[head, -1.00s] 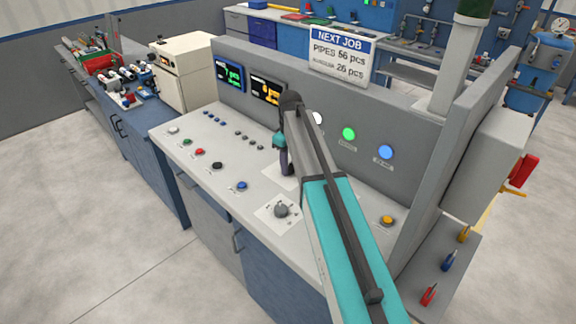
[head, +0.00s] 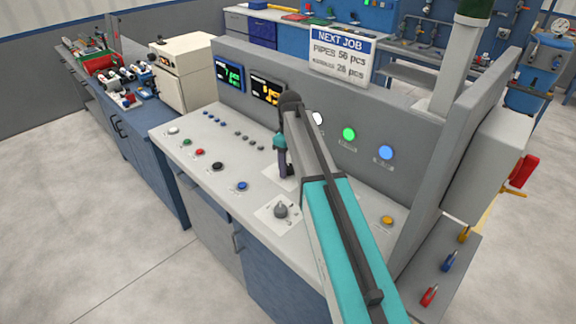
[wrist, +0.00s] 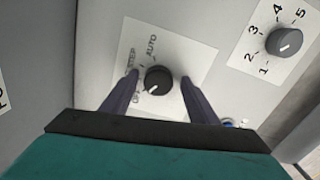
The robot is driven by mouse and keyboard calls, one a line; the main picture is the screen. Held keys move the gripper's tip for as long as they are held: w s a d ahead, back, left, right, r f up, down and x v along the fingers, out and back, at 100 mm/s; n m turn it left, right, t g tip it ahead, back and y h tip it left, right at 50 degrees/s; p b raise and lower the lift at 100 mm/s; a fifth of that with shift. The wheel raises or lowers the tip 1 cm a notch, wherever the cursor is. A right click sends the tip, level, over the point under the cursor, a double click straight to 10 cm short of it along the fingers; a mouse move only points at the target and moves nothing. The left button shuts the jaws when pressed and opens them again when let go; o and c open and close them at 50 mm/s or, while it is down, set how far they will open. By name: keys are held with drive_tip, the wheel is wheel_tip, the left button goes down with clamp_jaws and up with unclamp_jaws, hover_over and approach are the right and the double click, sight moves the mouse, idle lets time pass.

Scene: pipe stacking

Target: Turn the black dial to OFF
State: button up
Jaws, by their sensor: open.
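The black dial (wrist: 158,79) shows in the wrist view on a white plate (wrist: 190,51) lettered OFF, STEP and AUTO. Its white pointer mark lies at the lower left of the knob, toward the OFF lettering. My gripper (wrist: 159,76) is open, with one dark finger on each side of the dial. I cannot tell whether the fingers touch it. In the head view my gripper (head: 283,168) points down over the plate, and the black dial cannot be made out there.
A second dial (wrist: 284,41), numbered 1 to 5, sits nearby; it also shows in the head view (head: 281,211). Several push buttons, such as a blue one (head: 241,186), line the console (head: 217,178). An upright panel (head: 325,117) with screens and lamps stands behind.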

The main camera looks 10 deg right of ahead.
sight(290, 167)
drive_tip(key=shift+d+r, duration=0.1)
drive_tip(key=shift+r, duration=0.6)
wheel_tip(290, 167, up, 12)
drive_tip(key=b, duration=0.3)
drive_tip(key=shift+r, duration=0.2)
drive_tip(key=shift+s+f, duration=0.1)
